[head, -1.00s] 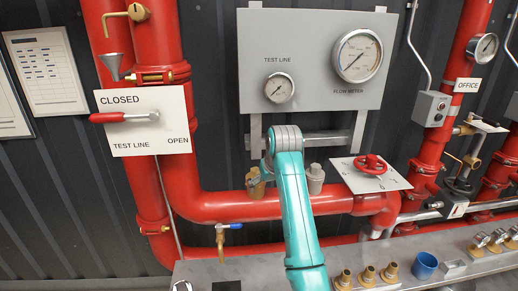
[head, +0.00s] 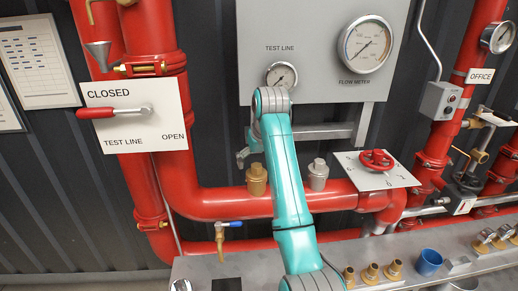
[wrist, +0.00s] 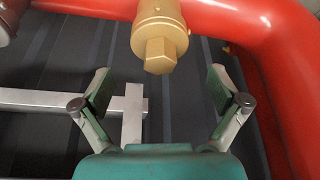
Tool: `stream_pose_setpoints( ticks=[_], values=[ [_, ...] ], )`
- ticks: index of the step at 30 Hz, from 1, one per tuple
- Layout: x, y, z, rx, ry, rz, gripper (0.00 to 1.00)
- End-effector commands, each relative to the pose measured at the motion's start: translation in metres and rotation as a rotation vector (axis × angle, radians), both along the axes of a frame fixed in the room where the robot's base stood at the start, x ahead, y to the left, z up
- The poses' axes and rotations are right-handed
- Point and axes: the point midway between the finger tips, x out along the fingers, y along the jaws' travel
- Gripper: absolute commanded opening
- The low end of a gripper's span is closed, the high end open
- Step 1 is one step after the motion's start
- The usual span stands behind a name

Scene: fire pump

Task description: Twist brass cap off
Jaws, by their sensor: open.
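The brass cap (head: 257,181) stands on the red pipe, left of my arm in the head view. In the wrist view the brass cap (wrist: 160,42) has a hex end pointing toward my gripper. My gripper (wrist: 160,88) is open and empty, its two fingers spread wide to either side. The cap lies ahead of the gap between the fingers, apart from both. In the head view, a small grey part of my gripper (head: 243,157) shows above and left of the cap; my arm hides the rest.
A grey cap (head: 318,175) stands on the pipe right of my arm. A red handwheel (head: 377,160) is further right. The gauge panel (head: 310,45) is behind. Brass fittings (head: 371,274) and a blue cup (head: 429,262) sit on the grey bench.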

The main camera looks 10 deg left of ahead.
Motion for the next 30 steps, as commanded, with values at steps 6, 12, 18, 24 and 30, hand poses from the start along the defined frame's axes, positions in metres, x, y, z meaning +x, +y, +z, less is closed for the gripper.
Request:
stream_pose_setpoints(
  ticks=[6,12,18,24,30],
  values=[
    [0.008,0.005,-0.024,0.0,0.0,0.0,0.97],
    [0.011,0.006,-0.031,0.0,0.0,0.0,0.97],
    [0.011,0.007,-0.032,0.001,-0.001,0.0,0.97],
    [0.011,0.007,-0.032,0.001,-0.001,0.0,0.6],
    [0.011,0.007,-0.031,0.001,-0.001,0.0,0.58]
  ],
)
